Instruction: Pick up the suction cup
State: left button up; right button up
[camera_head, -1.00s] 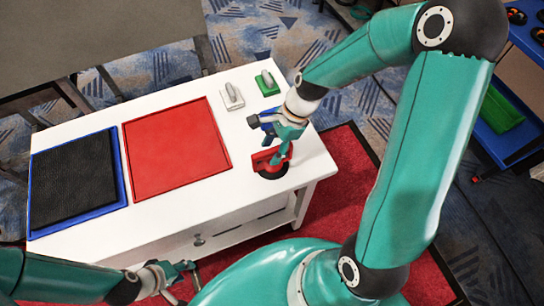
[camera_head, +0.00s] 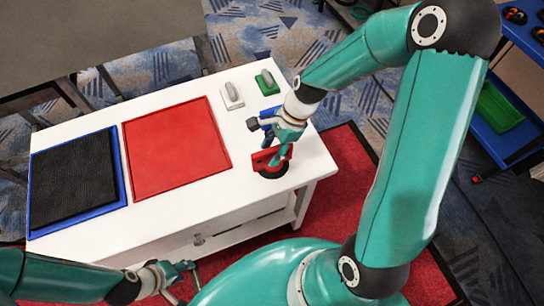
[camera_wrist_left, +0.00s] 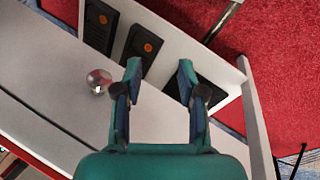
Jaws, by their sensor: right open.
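The suction cup (camera_head: 264,160), with a red upper part and a black round base, stands on the right front corner of the white table. My right gripper (camera_head: 278,154) is open and lowered from above right at the suction cup; its fingers cover part of the red piece. I cannot tell whether they touch it. My left gripper (camera_head: 182,277) is in front of the table, low at the bottom of the head view. In the left wrist view its two fingers (camera_wrist_left: 158,82) are apart with nothing between them.
The white table (camera_head: 230,205) also bears a red panel (camera_head: 175,147), a black panel in a blue frame (camera_head: 73,180), and a white (camera_head: 231,96) and a green (camera_head: 267,82) handled tool at the back. A round drawer knob (camera_wrist_left: 98,81) juts from the table front.

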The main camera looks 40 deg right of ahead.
grip_shut()
jog(key=shift+r, duration=0.2)
dwell(0.3)
jog(key=shift+r, duration=0.55)
notch_tip(320, 180, up, 19)
jog(key=p, duration=0.1)
